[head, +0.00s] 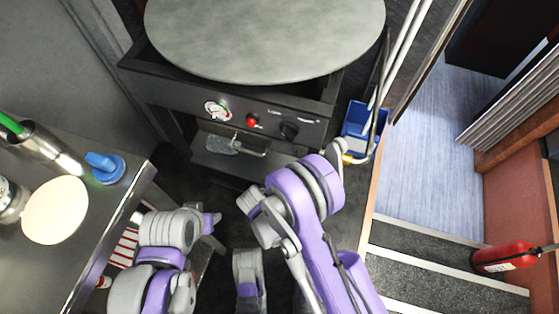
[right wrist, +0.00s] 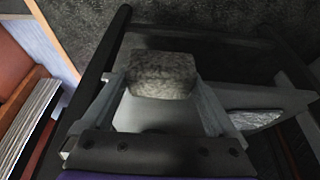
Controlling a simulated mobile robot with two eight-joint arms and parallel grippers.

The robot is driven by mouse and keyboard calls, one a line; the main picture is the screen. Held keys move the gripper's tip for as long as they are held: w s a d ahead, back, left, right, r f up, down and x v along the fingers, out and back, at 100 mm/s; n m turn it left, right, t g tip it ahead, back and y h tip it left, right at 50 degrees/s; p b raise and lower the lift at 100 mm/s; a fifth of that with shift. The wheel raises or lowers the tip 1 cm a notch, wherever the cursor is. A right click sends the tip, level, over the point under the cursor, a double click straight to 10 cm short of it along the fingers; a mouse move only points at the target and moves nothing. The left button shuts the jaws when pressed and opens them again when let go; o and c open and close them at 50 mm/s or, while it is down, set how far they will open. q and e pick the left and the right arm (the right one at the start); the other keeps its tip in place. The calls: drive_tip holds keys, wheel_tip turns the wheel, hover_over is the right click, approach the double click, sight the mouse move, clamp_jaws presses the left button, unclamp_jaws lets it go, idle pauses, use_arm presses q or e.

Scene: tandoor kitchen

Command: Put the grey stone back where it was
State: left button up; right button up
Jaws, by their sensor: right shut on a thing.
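The grey stone (right wrist: 163,75) is a speckled, rough block in the right wrist view. It sits between the two fingers of my right gripper (right wrist: 165,88), which is shut on it. A dark frame with bars and a dark recess lie beyond and around the stone. I cannot tell whether the stone touches any surface below. In the head view my right arm reaches up the middle toward the front of the dark oven (head: 230,110); its gripper and the stone are hidden there. My left arm is bent low at the left, and its fingers do not show.
A round grey top (head: 265,35) covers the oven. A blue bin (head: 365,128) stands at its right. A steel counter (head: 95,215) at left holds a blue-capped item (head: 104,167) and a pale disc (head: 55,210). A red extinguisher (head: 505,257) is by the steps.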

drive_tip(key=b, duration=0.2)
approach(281, 164)
drive_tip(key=f, duration=0.2)
drive_tip(key=s+f, duration=0.1)
drive_tip(key=shift+a+f, duration=0.2)
drive_tip(key=shift+f, duration=0.2)
drive_tip(key=w, duration=0.2)
drive_tip(key=w+d+b, duration=0.1)
drive_tip(key=shift+w+f, duration=0.15)
drive_tip(key=shift+f, duration=0.6)
drive_tip(key=shift+f, duration=0.15)
drive_tip(key=o, duration=1.1)
